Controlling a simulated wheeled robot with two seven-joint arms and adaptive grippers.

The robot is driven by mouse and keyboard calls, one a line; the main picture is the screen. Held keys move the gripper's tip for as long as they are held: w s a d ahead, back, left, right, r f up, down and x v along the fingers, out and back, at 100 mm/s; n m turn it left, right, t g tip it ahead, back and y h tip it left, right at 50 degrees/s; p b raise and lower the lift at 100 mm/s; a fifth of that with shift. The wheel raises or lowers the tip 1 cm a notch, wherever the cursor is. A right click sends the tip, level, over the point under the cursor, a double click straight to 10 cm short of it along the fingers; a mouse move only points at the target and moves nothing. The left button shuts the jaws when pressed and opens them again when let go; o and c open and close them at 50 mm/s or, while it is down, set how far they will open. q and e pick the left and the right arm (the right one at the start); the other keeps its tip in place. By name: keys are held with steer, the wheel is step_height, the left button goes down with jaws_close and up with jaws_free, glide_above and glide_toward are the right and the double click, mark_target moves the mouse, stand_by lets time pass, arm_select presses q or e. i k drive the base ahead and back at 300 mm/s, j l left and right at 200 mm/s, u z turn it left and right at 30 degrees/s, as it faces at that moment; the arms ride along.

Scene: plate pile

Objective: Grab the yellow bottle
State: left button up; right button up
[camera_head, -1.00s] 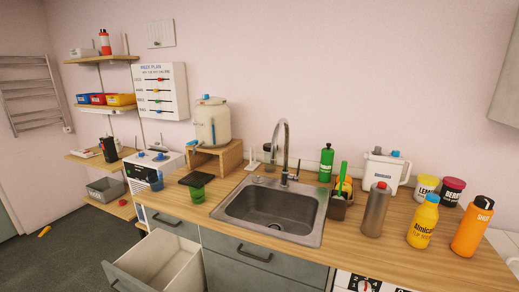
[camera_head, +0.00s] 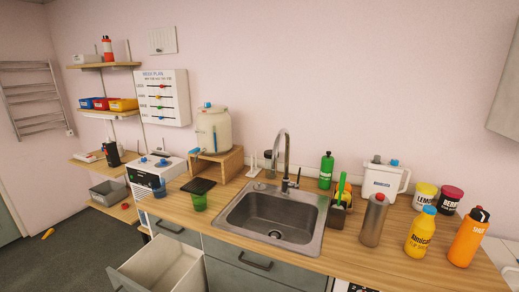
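The yellow bottle (camera_head: 419,236) with a blue cap and dark lettering stands upright on the wooden counter (camera_head: 330,258), right of the sink. A grey bottle with a red cap (camera_head: 373,220) stands to its left. An orange bottle with a black cap (camera_head: 468,238) stands close to its right. Neither of my grippers shows in the head view, so their states cannot be seen.
The sink (camera_head: 273,216) with a tall faucet lies mid-counter. A caddy (camera_head: 341,205), a white pitcher (camera_head: 384,181) and two jars, one yellow-lidded (camera_head: 424,196) and one red-lidded (camera_head: 447,201), stand behind. An open drawer (camera_head: 160,268) juts out at lower left.

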mark_target(423, 228)
steer(key=j+u, duration=0.1)
steer(key=u, duration=1.15)
steer(key=z, duration=2.65)
